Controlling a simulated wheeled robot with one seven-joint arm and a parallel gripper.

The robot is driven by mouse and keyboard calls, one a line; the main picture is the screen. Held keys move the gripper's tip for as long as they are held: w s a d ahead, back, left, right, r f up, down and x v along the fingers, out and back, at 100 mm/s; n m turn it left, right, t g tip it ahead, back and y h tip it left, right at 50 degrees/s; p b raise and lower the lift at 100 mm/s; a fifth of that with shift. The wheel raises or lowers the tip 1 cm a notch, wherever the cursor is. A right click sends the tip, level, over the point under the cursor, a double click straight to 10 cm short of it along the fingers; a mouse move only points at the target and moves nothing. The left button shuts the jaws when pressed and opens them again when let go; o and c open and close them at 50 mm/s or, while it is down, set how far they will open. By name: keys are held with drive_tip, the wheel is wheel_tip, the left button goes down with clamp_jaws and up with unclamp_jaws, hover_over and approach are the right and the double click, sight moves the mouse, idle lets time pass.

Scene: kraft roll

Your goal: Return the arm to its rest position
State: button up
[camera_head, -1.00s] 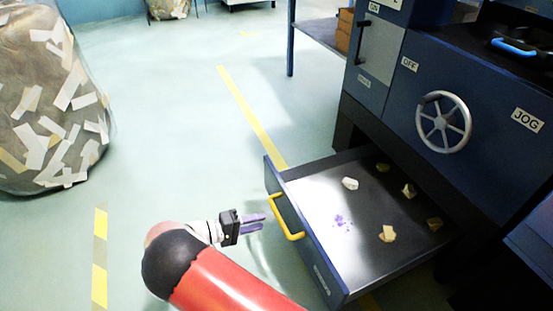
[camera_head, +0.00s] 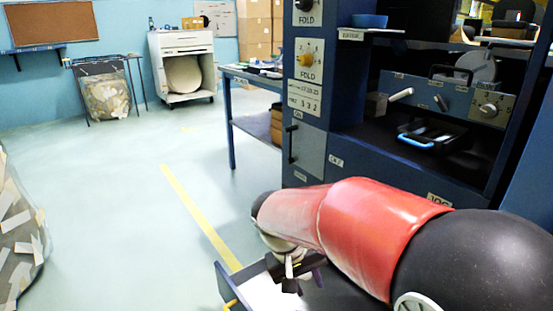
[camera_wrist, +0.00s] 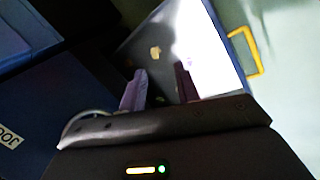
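My red and black arm (camera_head: 370,230) reaches in from the lower right in the head view, in front of the dark blue machine. My gripper (camera_head: 304,279) hangs at its end above the open drawer (camera_head: 247,277). In the wrist view my gripper (camera_wrist: 160,86) has its two purple fingers apart with nothing between them. The drawer (camera_wrist: 143,42) lies beyond the fingers there, with its yellow handle (camera_wrist: 247,52) to the right. A small pale piece (camera_wrist: 155,52) lies in it. The arm hides most of the drawer in the head view.
The machine (camera_head: 310,155) stands close behind the arm, with an open shelf holding a blue-handled tray (camera_head: 435,137). A blue table (camera_head: 250,75) stands further back. A large scrap bag (camera_head: 20,245) is at the left edge. The floor between is clear.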

drive_tip(key=s+d+r+m+t+y+p, duration=0.1)
drive_tip(key=s+d+r+t+y+p, duration=0.1)
drive_tip(key=s+d+r, duration=0.2)
drive_tip(key=s+d+r+m+t+y+p, duration=0.1)
drive_tip(key=s+d+r+t+y+p, duration=0.1)
drive_tip(key=s+d+r, duration=0.3)
drive_tip(key=s+r+t, duration=0.1)
drive_tip(key=s+r, duration=0.2)
drive_tip(key=s, duration=0.2)
drive_tip(key=shift+r, duration=0.25)
drive_tip(key=shift+a, duration=0.15)
idle(0.7)
